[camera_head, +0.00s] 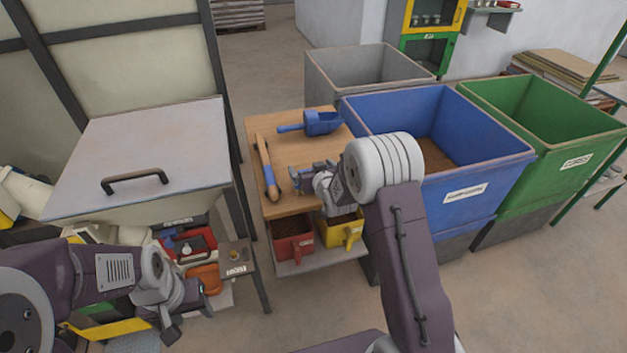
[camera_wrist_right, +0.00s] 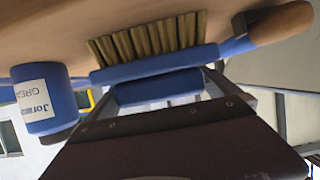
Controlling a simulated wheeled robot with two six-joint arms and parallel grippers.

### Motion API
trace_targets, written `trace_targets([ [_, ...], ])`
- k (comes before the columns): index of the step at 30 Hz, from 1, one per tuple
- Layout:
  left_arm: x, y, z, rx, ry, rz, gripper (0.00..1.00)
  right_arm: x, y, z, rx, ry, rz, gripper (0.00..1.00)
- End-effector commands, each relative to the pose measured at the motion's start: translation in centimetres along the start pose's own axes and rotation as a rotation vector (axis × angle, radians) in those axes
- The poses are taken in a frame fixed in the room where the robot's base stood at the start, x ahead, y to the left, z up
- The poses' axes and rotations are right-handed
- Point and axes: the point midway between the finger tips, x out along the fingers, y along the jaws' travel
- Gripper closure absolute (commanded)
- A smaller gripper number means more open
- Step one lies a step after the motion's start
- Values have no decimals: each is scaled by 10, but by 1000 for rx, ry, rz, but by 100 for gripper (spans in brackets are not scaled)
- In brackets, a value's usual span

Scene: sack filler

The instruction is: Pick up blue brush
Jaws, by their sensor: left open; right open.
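The blue brush shows in the right wrist view, with a long blue body (camera_wrist_right: 155,66), pale bristles and a wooden handle end at the right. In the head view, a slim wood-and-blue tool (camera_head: 266,170), probably this brush, lies along the left side of the wooden table. My right gripper (camera_head: 294,179) is open over the table, just right of that tool. In the right wrist view its fingers (camera_wrist_right: 158,90) are close to the brush; I cannot tell whether they touch. My left gripper (camera_head: 185,312) is open at the lower left, away from the brush.
A blue scoop (camera_head: 322,123) lies at the table's back. A blue labelled cylinder (camera_wrist_right: 42,98) shows in the right wrist view. Red (camera_head: 292,240) and yellow (camera_head: 341,232) bins sit under the wooden top (camera_head: 287,209). Blue (camera_head: 480,160) and green (camera_head: 560,157) crates stand right.

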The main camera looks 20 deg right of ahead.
Motion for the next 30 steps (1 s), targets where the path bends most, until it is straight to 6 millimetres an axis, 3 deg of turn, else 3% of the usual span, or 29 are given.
trace_targets([
  [8,0,0,0,0,0,0,50,5,0,0,0,-1,0,3],
  [12,0,0,0,0,0,0,50,5,0,0,0,-1,0,42],
  [14,0,0,0,0,0,0,50,5,0,0,0,-1,0,56],
  [23,-1,0,0,0,0,0,50,3,0,-5,0,1,0,56],
  [30,-8,0,-1,0,0,0,50,-11,0,-40,0,6,0,56],
])
